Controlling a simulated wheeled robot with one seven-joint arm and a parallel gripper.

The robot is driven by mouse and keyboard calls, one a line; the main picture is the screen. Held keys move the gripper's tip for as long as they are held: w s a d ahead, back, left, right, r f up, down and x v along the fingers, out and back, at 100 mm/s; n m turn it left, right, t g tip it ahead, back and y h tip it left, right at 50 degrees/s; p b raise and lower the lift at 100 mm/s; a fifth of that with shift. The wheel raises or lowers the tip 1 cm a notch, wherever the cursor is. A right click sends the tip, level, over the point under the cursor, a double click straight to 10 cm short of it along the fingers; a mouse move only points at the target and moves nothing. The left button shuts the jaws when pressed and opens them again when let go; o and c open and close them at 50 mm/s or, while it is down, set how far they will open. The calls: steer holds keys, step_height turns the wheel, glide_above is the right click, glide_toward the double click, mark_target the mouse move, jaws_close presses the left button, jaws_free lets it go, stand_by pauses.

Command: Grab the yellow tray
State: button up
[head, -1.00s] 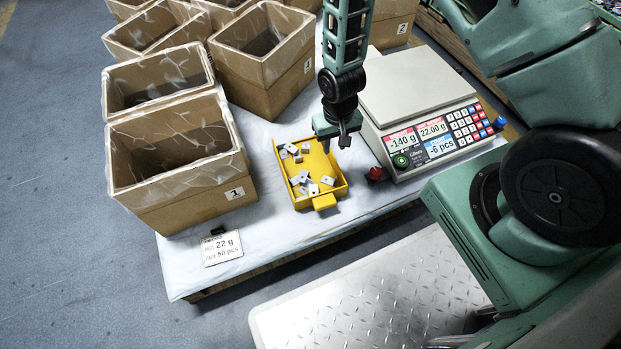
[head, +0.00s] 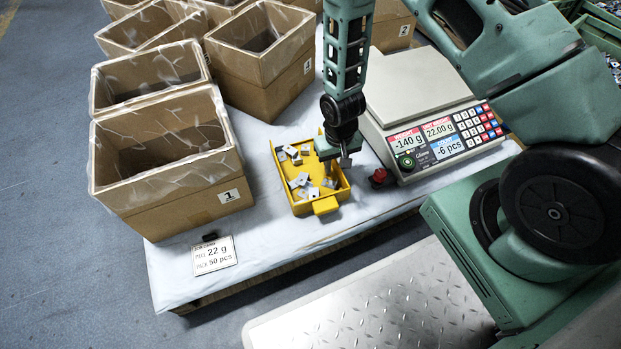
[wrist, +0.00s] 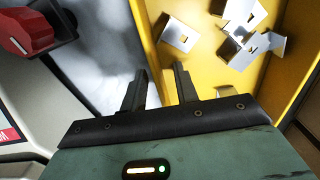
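The yellow tray (head: 325,206) lies on the cloth-covered table, with its handle tab toward the front. It also shows in the wrist view (wrist: 195,65). Several grey stamped metal parts (head: 300,181) lie loose in it, and some show in the wrist view (wrist: 240,35). My gripper (head: 345,161) is at the tray's right side wall and hides part of it. In the wrist view its two fingers (wrist: 160,80) are apart, with the yellow wall between them, one finger on the outer side and one on the inner. I cannot tell whether either touches the wall.
A counting scale (head: 425,105) stands right of the tray, with a red knob (head: 379,178) close to my gripper. Lined cardboard boxes (head: 165,165) stand left and behind. A label card (head: 214,256) lies at the front left. The cloth before the tray is clear.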

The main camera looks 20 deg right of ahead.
jaws_close()
steer(key=shift+r, duration=0.1)
